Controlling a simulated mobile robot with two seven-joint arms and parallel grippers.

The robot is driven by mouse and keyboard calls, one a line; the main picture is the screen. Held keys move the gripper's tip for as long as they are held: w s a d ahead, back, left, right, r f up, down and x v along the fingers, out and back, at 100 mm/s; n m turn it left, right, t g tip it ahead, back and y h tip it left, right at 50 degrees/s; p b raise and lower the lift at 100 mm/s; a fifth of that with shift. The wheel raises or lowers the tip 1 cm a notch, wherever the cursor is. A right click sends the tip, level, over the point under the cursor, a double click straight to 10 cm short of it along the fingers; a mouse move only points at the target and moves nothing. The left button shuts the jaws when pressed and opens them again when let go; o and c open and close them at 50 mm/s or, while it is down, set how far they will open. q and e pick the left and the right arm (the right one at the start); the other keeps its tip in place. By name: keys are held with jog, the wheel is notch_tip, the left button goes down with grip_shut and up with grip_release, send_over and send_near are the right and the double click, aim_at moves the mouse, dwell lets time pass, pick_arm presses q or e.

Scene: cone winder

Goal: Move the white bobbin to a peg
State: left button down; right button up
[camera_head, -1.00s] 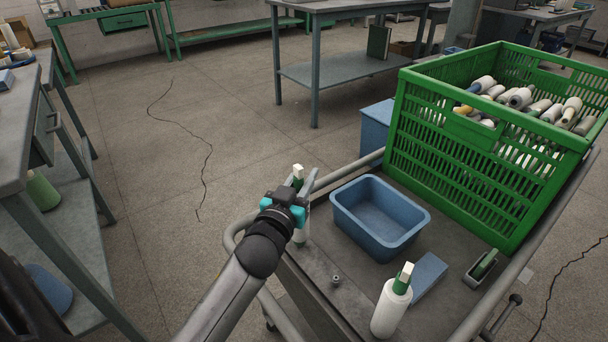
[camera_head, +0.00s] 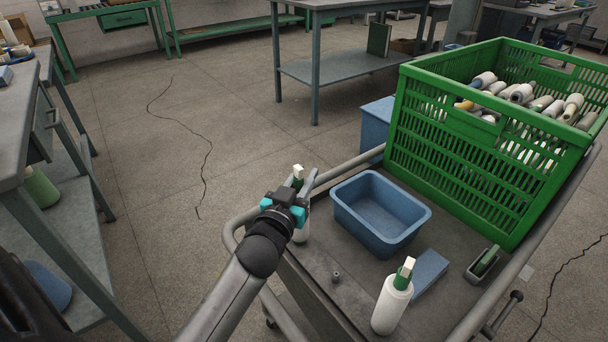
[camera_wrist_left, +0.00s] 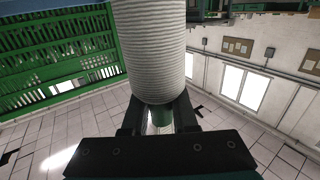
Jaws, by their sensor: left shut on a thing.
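My left gripper (camera_head: 298,198) is shut on a white bobbin (camera_head: 301,236) at the left end of the cart. It grips the green core near one end. The white and green tip shows above the fingers and the wound body below them, partly hidden by the gripper. In the left wrist view the ribbed white body (camera_wrist_left: 150,50) fills the top middle, with the green part between the fingers (camera_wrist_left: 160,117). I cannot tell whether its lower end touches the cart. A small grey peg (camera_head: 336,277) stands on the cart top. My right gripper is not in view.
A second white bobbin (camera_head: 391,306) stands at the cart's front. A blue bin (camera_head: 345,205) sits mid-cart, a flat blue piece (camera_head: 430,271) beside it. A green crate (camera_head: 440,150) of bobbins stands behind. A grey rail (camera_head: 262,290) edges the cart.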

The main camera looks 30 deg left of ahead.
pick_arm(q)
jog(key=c, duration=0.6)
grip_release()
jog(key=shift+s+f, duration=0.1)
jog(key=s+d+p, duration=0.1)
jog(key=s, duration=0.4)
jog(key=s+p, duration=0.2)
jog(key=s, duration=0.3)
jog(key=s+d+p, duration=0.1)
jog(key=s, duration=0.3)
jog(key=shift+s+d, duration=0.35)
jog(key=shift+s, duration=0.05)
